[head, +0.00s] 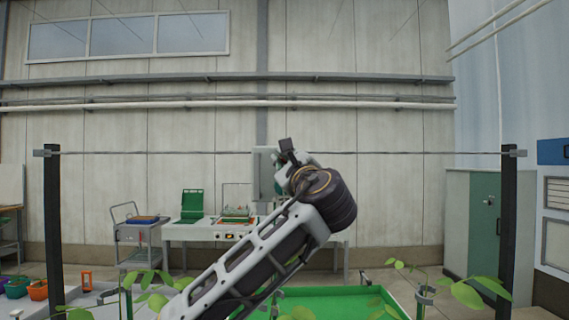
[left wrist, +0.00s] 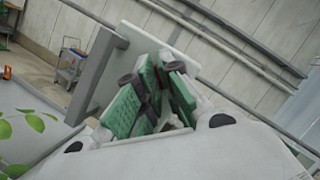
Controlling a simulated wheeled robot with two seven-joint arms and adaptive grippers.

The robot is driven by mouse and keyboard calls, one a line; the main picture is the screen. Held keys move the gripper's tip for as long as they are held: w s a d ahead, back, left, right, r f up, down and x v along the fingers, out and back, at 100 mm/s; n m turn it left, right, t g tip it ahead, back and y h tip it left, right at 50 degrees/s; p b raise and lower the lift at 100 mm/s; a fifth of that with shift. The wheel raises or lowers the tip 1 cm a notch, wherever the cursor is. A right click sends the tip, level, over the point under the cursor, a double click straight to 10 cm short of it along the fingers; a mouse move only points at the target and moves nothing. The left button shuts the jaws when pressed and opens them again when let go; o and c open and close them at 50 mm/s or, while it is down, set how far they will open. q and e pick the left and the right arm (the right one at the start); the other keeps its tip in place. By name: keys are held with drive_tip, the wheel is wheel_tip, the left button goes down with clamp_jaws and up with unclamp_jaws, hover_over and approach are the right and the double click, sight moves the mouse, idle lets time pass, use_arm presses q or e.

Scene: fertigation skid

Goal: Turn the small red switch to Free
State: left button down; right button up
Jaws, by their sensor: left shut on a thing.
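My left arm rises from the bottom middle of the head view, and its gripper (head: 288,150) is in front of a pale upright panel (head: 262,165). In the left wrist view the green-padded fingers (left wrist: 153,82) are close together against the pale panel (left wrist: 140,45). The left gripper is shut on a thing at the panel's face. The fingers hide nearly all of it; only a trace of red shows beside them, so the small red switch and its markings cannot be made out. My right gripper is in neither view.
A green tray (head: 335,302) and leafy plants (head: 465,293) are low in front. Dark posts (head: 507,225) with a wire stand at both sides. A workbench (head: 195,232), a trolley (head: 138,236) and a grey-green cabinet (head: 480,225) stand farther back.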

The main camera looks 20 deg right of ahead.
use_arm(q)
drive_tip(key=shift+r, duration=0.1)
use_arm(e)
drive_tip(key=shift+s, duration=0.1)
use_arm(q)
drive_tip(key=c, duration=1.6)
unclamp_jaws()
drive_tip(key=v, duration=1.2)
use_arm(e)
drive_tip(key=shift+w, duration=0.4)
